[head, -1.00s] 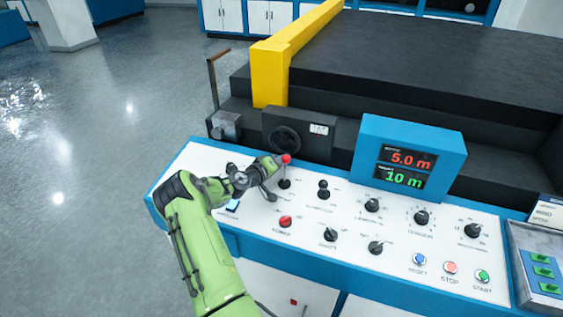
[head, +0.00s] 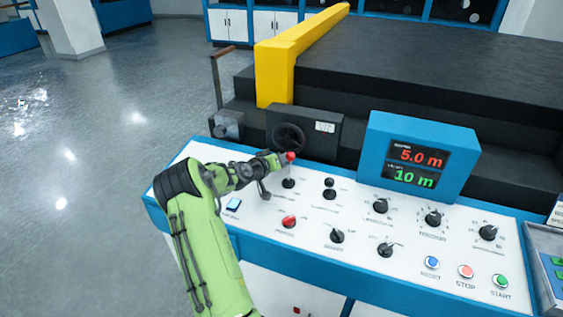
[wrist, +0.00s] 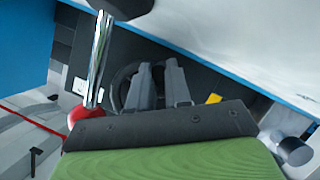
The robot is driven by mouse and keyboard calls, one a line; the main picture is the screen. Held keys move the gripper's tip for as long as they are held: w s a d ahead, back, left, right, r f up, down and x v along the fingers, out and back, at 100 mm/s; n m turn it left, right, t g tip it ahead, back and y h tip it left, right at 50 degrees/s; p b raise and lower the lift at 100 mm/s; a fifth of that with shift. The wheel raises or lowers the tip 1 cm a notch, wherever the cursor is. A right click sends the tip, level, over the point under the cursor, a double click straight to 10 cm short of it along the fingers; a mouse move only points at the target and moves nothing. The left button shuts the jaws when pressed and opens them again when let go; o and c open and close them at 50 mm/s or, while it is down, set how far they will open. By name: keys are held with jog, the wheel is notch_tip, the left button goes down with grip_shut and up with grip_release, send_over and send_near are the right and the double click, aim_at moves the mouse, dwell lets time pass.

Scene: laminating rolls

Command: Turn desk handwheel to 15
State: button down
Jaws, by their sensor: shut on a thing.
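The black handwheel (head: 289,137) sits on a dark box behind the white control desk. My gripper (head: 283,158) reaches to the wheel's lower side, right by the lever with the red ball (head: 291,156). In the wrist view my two fingers (wrist: 159,80) point at the handwheel (wrist: 122,82) and are shut on it; the exact grip on the rim is hard to see. The red ball (wrist: 84,114) and its metal stem stand beside the fingers. The display (head: 416,166) reads 5.0 m in red above 10 m in green.
The white desk (head: 300,255) carries a second black lever (head: 329,187), several knobs and coloured buttons. A yellow guard (head: 275,75) and a lever with a brown grip (head: 217,80) stand behind. Open floor lies left.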

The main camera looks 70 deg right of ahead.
jog(key=c, duration=1.4)
grip_release()
jog(key=shift+o, duration=0.2)
jog(key=shift+a, duration=0.1)
jog(key=v, duration=1.5)
jog(key=shift+w+a+b, duration=0.15)
jog(key=shift+a+b, duration=0.15)
jog(key=shift+r, duration=0.1)
